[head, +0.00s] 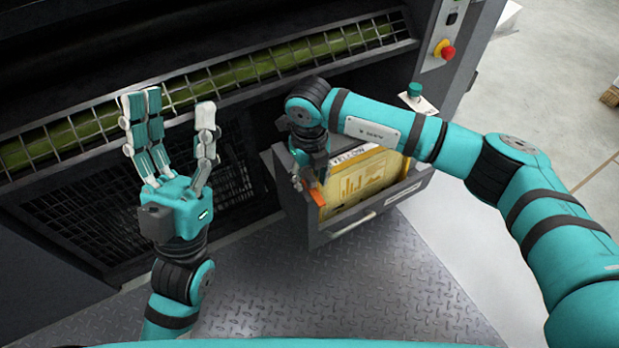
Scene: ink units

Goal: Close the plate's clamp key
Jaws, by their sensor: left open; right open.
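An orange piece (317,193), which looks like the clamp key, sits at the plate's left end. The key's upper part is hidden by the gripper. My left gripper (170,135) is open and empty, fingers pointing up, in front of the machine's lower grille, away from the plate.
The dark machine has a slanted wire guard (230,75) over a green roller. A red emergency button (444,50) is on the side panel at the top right. The diamond-plate floor (390,285) in front is clear.

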